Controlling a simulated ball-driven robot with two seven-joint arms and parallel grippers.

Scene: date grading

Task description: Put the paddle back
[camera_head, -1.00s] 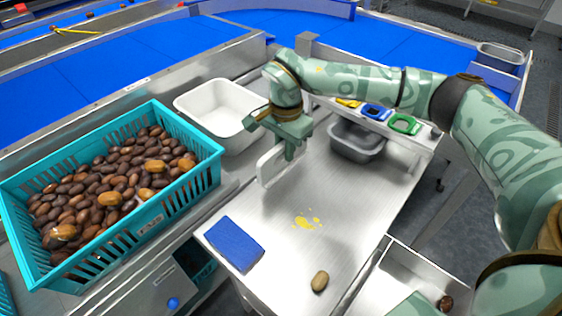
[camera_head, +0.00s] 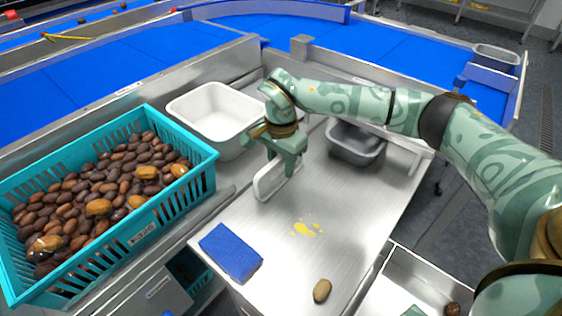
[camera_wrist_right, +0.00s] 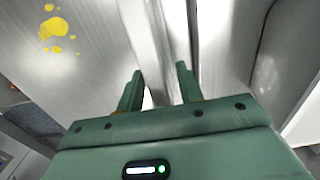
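The white paddle (camera_head: 268,185) shows in the head view, below and left of my right gripper (camera_head: 287,160), at the left side of the steel table (camera_head: 340,215). It looks tilted, with its lower edge close to the tabletop. I cannot tell whether it touches. My right gripper points down, its fingers apart around a pale strip that appears to be the paddle. In the right wrist view the fingers (camera_wrist_right: 159,82) show on either side of this strip; the grip is partly hidden. My left gripper is not in view.
A blue cloth (camera_head: 230,252), yellow stain (camera_head: 305,229) and single date (camera_head: 322,291) lie on the table. A white basin (camera_head: 195,105) and teal date crate (camera_head: 150,215) stand left. A grey tub (camera_head: 356,147) sits behind. The middle of the table is mostly clear.

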